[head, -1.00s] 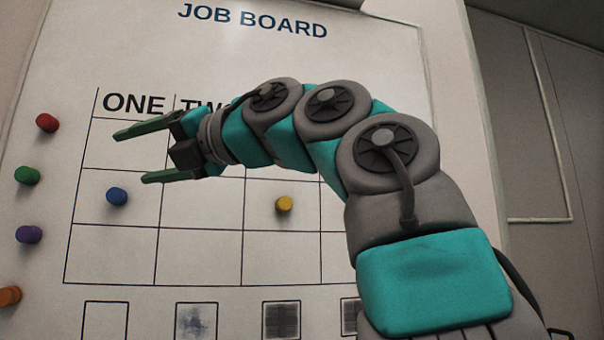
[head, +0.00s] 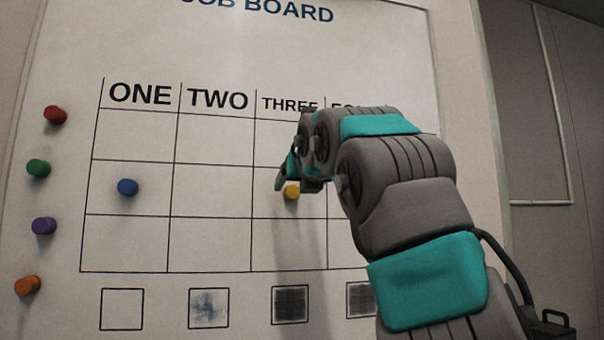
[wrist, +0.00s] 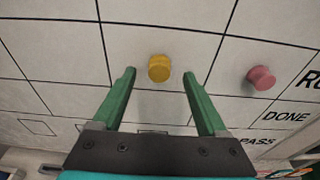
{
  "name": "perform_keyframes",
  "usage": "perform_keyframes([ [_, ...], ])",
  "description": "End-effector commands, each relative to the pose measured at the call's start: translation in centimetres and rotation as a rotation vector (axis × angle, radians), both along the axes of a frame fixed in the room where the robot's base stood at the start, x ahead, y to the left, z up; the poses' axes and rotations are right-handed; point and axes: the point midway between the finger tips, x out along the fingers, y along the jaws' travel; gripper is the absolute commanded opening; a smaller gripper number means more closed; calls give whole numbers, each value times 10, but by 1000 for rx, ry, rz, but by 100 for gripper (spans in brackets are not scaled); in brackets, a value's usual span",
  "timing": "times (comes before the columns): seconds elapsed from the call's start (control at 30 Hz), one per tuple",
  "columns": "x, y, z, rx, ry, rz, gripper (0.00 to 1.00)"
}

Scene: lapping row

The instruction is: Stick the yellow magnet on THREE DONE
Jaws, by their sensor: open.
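The yellow magnet (head: 291,191) is a short round peg on the job board, in the THREE column, middle row. In the wrist view the magnet (wrist: 159,68) sits between the tips of my open gripper (wrist: 159,73), with a gap on each side. In the head view my gripper (head: 284,181) is at the magnet, largely hidden by my arm. The wrist view shows the DONE label (wrist: 287,115) at the right, one row below the magnet's row. The THREE DONE cell (head: 289,244) is the bottom grid cell under the magnet and looks empty.
A pink magnet (wrist: 261,77) is one column right of the yellow one. A blue magnet (head: 127,187) is in column ONE, middle row. Red (head: 55,115), green (head: 38,168), purple (head: 43,226) and orange (head: 27,285) magnets line the left margin. Printed squares run below the grid.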

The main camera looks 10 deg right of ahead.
Motion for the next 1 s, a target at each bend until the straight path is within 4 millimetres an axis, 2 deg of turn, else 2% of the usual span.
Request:
perform_keyframes([
  [0.23, 24, 0, -3, 1, 3, 1, 76],
  [0.57, 27, 1, -5, 1, 1, 1, 76],
  [1.0, 27, 0, -4, 1, 1, 1, 27],
])
